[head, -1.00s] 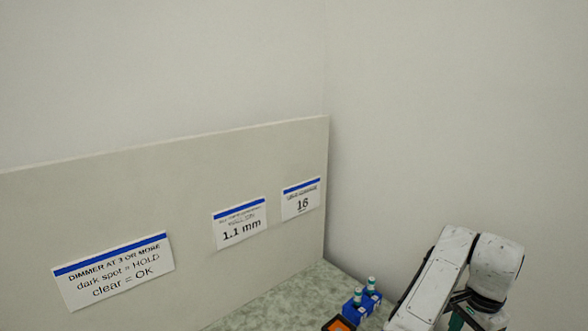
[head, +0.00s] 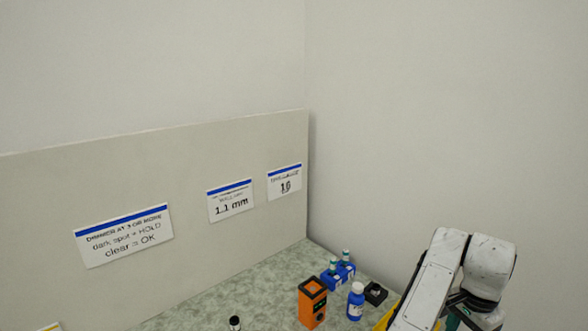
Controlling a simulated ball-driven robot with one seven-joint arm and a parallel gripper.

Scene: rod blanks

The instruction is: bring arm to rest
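My arm stands at the lower right of the head view, a white arm with dark joints, folded beside the bench. My gripper is not in the picture; the arm runs out of the bottom edge. The bench top (head: 262,287) is mottled green-grey and shows at the bottom middle.
On the bench stand an orange device (head: 312,302), a blue bottle with a white cap (head: 356,301), a blue holder with small capped vials (head: 338,274), and a black block (head: 375,293). A dark-topped item (head: 235,323) stands nearer. A grey panel (head: 150,190) with signs rises behind.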

